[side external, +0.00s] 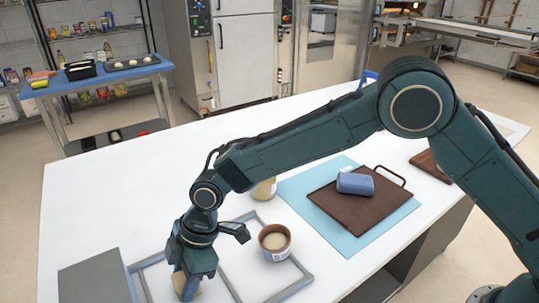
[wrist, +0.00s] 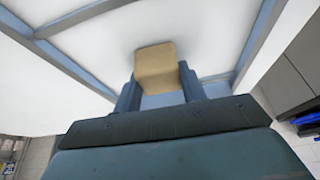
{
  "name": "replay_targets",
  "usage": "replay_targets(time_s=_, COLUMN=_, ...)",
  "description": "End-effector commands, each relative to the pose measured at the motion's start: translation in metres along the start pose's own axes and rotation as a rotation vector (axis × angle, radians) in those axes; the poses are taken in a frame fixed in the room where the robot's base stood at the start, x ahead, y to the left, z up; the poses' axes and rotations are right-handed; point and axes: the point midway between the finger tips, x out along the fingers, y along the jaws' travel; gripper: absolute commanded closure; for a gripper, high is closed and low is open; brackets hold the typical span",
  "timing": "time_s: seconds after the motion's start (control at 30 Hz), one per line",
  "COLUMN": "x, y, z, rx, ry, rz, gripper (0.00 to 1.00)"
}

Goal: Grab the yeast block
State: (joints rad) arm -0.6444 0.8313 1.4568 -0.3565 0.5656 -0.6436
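The yeast block appears to be the small beige block (wrist: 156,62) in the wrist view. Its lower part lies between the two fingers of my gripper (wrist: 158,82), and no gap shows on either side, so the gripper looks shut on it. Its far end sticks out past the fingertips. In the side view my gripper (side external: 187,284) points down, low over the white table at the front left. Only a little of the beige block shows there beside the fingers. Whether the block touches the table is not clear.
Grey frames (side external: 228,284) lie on the white table (side external: 110,195) around my gripper. A brown cup (side external: 275,254) stands close on the right. A jar (side external: 264,190) stands behind my arm. A blue bag (side external: 355,183) lies on a brown tray (side external: 330,205) over a blue mat (side external: 300,184).

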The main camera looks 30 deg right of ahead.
Motion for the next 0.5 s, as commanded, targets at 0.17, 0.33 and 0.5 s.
replay_targets(time_s=0.17, x=-0.0002, y=0.0002, z=-0.0001, rx=0.0, ry=0.0, rz=0.001, gripper=0.83)
replay_targets(time_s=0.33, x=-0.0004, y=0.0003, z=-0.0002, rx=0.0, ry=0.001, rz=0.001, gripper=0.83)
replay_targets(time_s=0.5, x=-0.0038, y=0.0004, z=-0.0017, rx=0.0, ry=0.001, rz=0.001, gripper=0.83)
